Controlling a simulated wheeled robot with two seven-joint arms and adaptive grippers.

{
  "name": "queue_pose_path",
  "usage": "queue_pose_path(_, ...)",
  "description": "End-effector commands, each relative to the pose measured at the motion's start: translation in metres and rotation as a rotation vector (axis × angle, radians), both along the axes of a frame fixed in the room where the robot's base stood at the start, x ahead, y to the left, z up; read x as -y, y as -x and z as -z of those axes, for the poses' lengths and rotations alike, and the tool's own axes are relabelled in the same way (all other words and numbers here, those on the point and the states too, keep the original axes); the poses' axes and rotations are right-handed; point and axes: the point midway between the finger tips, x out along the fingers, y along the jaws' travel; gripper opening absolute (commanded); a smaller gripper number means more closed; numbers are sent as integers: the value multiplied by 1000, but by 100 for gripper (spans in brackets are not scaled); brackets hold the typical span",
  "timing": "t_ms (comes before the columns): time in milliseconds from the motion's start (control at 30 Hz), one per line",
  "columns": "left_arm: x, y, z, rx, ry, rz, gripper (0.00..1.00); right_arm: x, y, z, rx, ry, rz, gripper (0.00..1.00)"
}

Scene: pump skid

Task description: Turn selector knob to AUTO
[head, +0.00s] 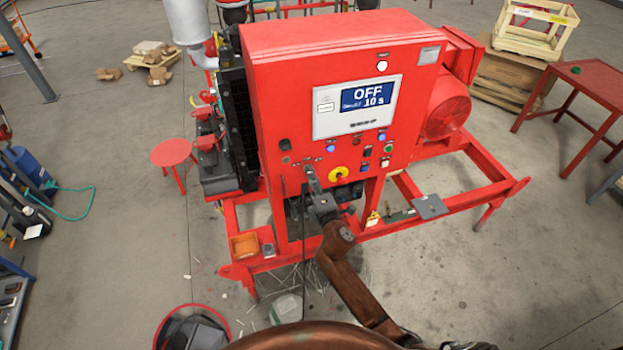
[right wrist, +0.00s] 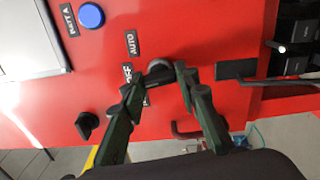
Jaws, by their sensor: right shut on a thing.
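The red control cabinet (head: 320,60) faces me, and its screen (head: 362,98) reads OFF with 10 s beneath. My right gripper (head: 312,178) is at the lower left of the panel and hides the selector knob in the head view. In the right wrist view the dark selector knob (right wrist: 158,72) sits between the two fingertips of the right gripper (right wrist: 160,80), which is shut on it. An AUTO label (right wrist: 131,43) and a partly covered OFF label (right wrist: 127,73) are beside the knob. My left gripper is not in view.
A blue button (right wrist: 91,15) and another black knob (right wrist: 87,125) are close by on the panel. A yellow and red knob (head: 339,173) is right of the gripper. A red stool (head: 174,152) stands left of the skid, with open floor around it.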

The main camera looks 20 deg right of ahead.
Motion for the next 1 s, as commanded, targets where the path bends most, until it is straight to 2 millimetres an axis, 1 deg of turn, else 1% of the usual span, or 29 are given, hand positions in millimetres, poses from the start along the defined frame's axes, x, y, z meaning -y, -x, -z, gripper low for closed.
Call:
queue_pose_path(300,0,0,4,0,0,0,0,0,0,0,-10,-305,0,4)
queue_pose_path(600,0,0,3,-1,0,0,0,0,0,1,-22,-588,1,4)
queue_pose_path(800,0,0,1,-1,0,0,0,0,0,0,-27,-758,1,4)
queue_pose_path(1000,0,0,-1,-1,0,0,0,0,0,1,-32,-889,1,4)
